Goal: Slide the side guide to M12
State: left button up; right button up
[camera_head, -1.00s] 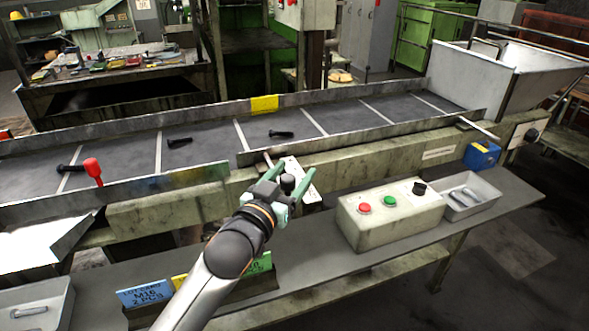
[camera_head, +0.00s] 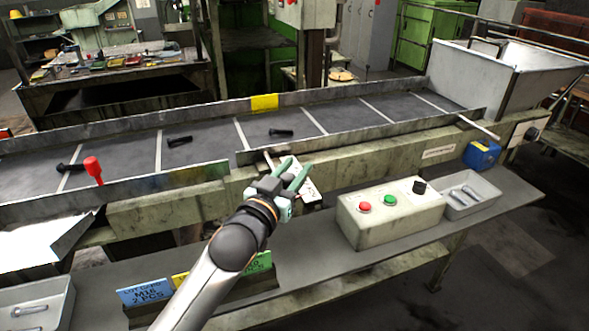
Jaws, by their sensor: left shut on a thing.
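The side guide (camera_head: 360,136) is a long grey metal rail along the near edge of the conveyor, with a rod at each end. A pale scale plate (camera_head: 308,192) sits on the beam below its left part; its marks are too small to read. My left gripper (camera_head: 293,173) is at this plate, its green fingers drawn close together. It is shut on the small dark knob at the plate, which the fingers and gripper body now hide. My right gripper is not in view.
Several dark bolts lie on the conveyor belt (camera_head: 215,140). A control box (camera_head: 390,222) with red, green and black buttons is right of my arm, beside a bolt tray (camera_head: 485,207). Lot cards (camera_head: 145,293) stand below.

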aim_at(282, 149)
pick_arm(q)
grip_shut()
dwell(0.7)
jog(key=shift+w, duration=0.1)
jog(key=w, duration=0.2)
jog(key=w+a, duration=0.1)
jog(key=w, duration=0.2)
jog(key=w+a, duration=0.1)
jog(key=w, duration=0.1)
jog(key=shift+w+a+p, duration=0.25)
jog(key=shift+p, duration=0.05)
jog(key=o, duration=1)
grip_release()
jog(key=shift+s, duration=0.15)
